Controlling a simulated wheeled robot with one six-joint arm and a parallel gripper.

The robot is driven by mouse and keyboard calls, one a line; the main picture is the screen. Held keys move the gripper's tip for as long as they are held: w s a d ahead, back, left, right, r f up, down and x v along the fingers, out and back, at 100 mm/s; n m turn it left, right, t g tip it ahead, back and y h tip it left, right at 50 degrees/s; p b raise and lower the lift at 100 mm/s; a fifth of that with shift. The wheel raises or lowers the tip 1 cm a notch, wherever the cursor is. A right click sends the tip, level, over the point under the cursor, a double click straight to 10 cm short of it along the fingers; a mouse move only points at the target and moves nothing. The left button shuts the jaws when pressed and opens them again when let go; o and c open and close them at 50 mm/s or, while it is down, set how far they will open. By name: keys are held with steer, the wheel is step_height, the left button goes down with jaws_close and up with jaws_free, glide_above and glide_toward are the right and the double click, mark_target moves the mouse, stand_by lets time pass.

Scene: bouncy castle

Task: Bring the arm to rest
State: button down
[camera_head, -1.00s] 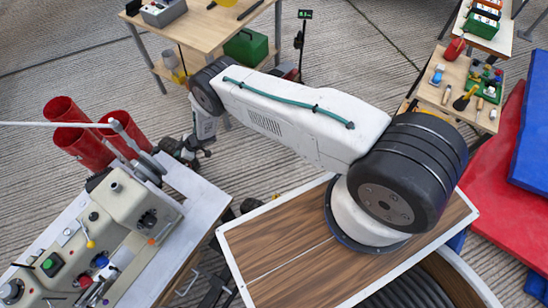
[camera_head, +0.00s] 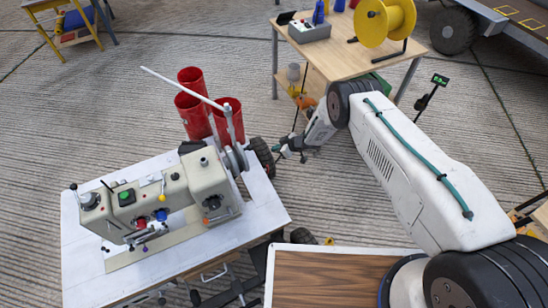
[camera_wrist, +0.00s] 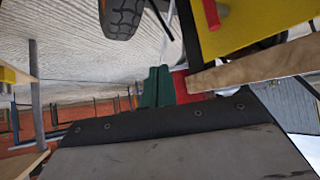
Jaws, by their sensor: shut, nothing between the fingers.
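My white arm (camera_head: 425,170) reaches from its base at the lower right up to a black elbow joint, then bends down and left. My gripper (camera_head: 278,149) hangs at its end, right of the sewing machine table. Its green fingers (camera_wrist: 157,88) show closed together in the wrist view, with nothing between them. From the head view I cannot tell how far it is from the table edge.
A sewing machine (camera_head: 165,205) stands on a white-topped table (camera_head: 265,215), with red tubes (camera_head: 228,120) behind it. A wooden workbench (camera_head: 350,52) behind my arm carries a yellow reel (camera_head: 385,20) and a grey control box (camera_head: 309,32). Concrete floor is open at left.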

steer(key=w+d+r+m+h, duration=0.15)
steer(key=d+h, duration=0.25)
steer(key=d, duration=0.4)
steer(key=s+d+r+m+h, duration=0.1)
steer(key=d+r+h, duration=0.2)
steer(key=d, duration=0.4)
steer(key=s+d+r+m+g+h, duration=0.15)
steer(key=d+r, duration=0.25)
steer(key=r, duration=0.6)
steer(key=s+d+r+m+h, duration=0.25)
steer(key=d+r, duration=0.25)
steer(key=r, duration=0.5)
steer(key=s+d+r+m+g+h, duration=0.1)
steer(key=s+d+r, duration=0.25)
steer(key=r, duration=0.65)
steer(key=s+d+r+m+g, duration=0.3)
steer(key=s+r, duration=1.2)
steer(key=r, duration=0.3)
steer(key=s+r+m+t+y, duration=0.1)
steer(key=s+r, duration=0.7)
steer(key=s, duration=0.4)
steer(key=s+r+m+t+y, duration=0.2)
steer(key=s+r, duration=0.6)
steer(key=s, duration=0.5)
